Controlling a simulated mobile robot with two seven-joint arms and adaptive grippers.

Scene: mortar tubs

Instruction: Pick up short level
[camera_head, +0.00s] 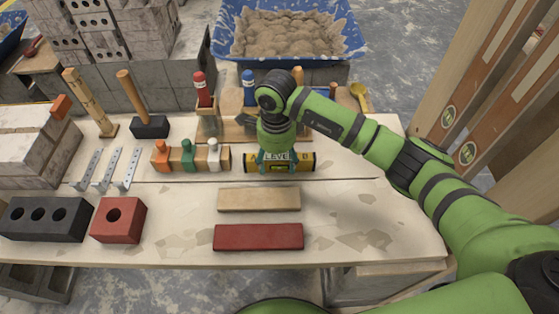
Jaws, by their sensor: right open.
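The short level (303,163) lies on the workbench, a dark and yellow bar with a "LEVEL" label and a small greenish vial in its middle. My right gripper (278,160) points down over the middle of the level. Its fingers are open and reach down at the level's far side and middle, hiding part of it. I cannot tell whether they touch it. My left gripper is not in view.
A tan bar (259,199) and a red brick bar (258,237) lie in front of the level. A rack with orange, green and white handles (188,158) stands to its left. Bottles in a wooden holder (204,98) and a blue mortar tub (222,38) are behind.

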